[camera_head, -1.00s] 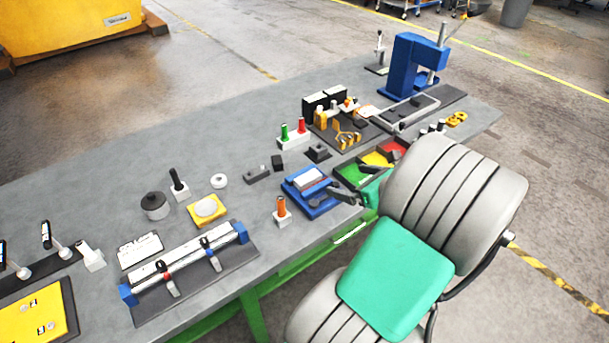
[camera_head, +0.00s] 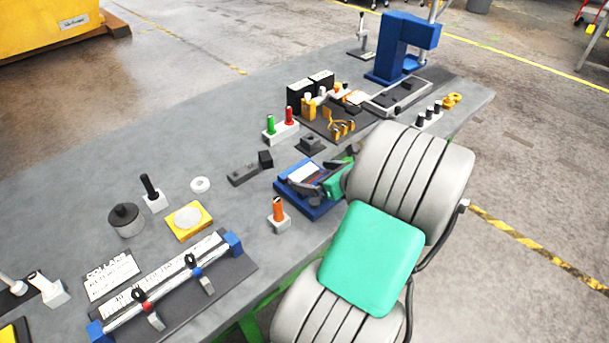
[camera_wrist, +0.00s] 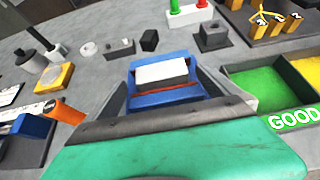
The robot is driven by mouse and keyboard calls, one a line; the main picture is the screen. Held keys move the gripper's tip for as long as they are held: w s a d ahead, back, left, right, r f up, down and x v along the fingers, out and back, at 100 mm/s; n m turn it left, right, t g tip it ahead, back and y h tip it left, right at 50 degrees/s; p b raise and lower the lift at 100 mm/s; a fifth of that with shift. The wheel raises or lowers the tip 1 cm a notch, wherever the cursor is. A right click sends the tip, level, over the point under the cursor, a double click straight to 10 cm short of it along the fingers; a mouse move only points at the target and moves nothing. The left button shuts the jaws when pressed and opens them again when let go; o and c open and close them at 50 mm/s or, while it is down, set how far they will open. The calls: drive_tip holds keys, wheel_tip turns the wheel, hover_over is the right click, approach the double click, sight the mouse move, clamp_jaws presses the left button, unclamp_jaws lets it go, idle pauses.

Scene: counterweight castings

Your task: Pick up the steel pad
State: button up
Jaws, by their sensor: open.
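A pale, flat-topped block (camera_wrist: 162,71), which looks like the steel pad, sits in a blue fixture (camera_wrist: 150,98). In the head view the pale block (camera_head: 303,172) lies on the same blue fixture (camera_head: 284,190), partly covered by my gripper (camera_head: 312,184). In the wrist view my gripper (camera_wrist: 163,82) is open, with one finger on each side of the fixture and the block between them. Nothing is held. I cannot tell the exact height of the fingertips over the fixture.
Green (camera_wrist: 262,85) and yellow bins lie right in the wrist view.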

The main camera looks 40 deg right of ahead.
sight(306, 173)
drive_tip(key=x, duration=0.4)
drive_tip(key=shift+f, duration=0.15)
drive_tip(key=shift+c, duration=0.4)
drive_tip(key=c, duration=1.8)
drive_tip(key=shift+d, duration=0.1)
drive_tip(key=shift+c, duration=0.6)
